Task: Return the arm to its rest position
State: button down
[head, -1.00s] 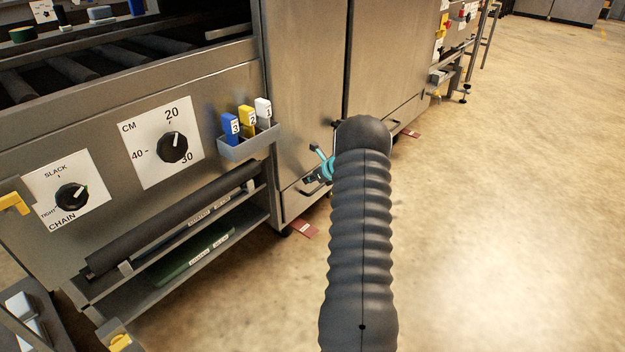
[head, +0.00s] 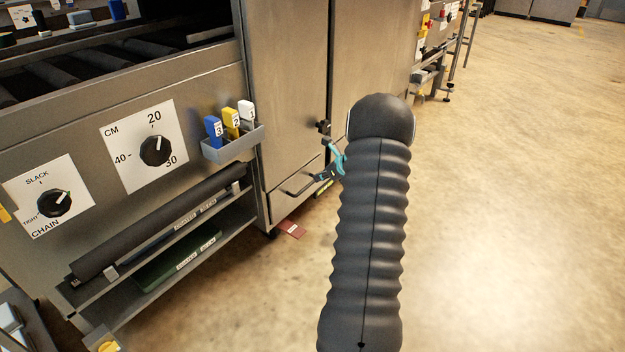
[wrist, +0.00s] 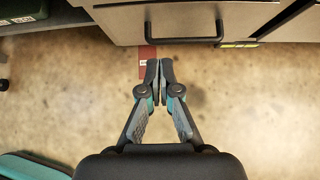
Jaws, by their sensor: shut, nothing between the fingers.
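My arm, dark and ribbed, rises through the middle of the head view and hides part of the cabinet behind it. My gripper (head: 326,177) shows in part at the left of the arm's upper end, in front of the lower cabinet drawer. In the wrist view my gripper (wrist: 160,66) is shut, its two dark fingertips together with nothing between them. It hangs over the floor, and the drawer handle lies beyond it in that view.
A steel machine with a CM dial (head: 156,151) and a chain dial (head: 54,203) stands at left. A small holder (head: 234,144) carries blue, yellow and white tags. A red floor tag (head: 291,230) lies below the drawer. The floor (head: 520,200) at right is clear.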

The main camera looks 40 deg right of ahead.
jog(key=shift+s+r, duration=0.25)
jog(key=shift+s, duration=0.05)
jog(key=s+a+f+n+g+y, duration=0.2)
jog(key=s+a+n+g, duration=0.2)
jog(key=s+a+n, duration=0.6)
jog(key=s+a+r+n+h+p, duration=0.2)
jog(key=s+a+r+n, duration=0.9)
jog(key=a+r, duration=0.3)
jog(key=s+a+r+n+h+p, duration=0.1)
jog(key=s+a+r+n+h, duration=0.1)
jog(key=s+a+r+n, duration=0.9)
jog(key=a+r+n, duration=0.1)
jog(key=a+r, duration=0.2)
jog(key=a, duration=0.4)
jog(key=shift+a+p, duration=0.15)
jog(key=shift+p, duration=0.2)
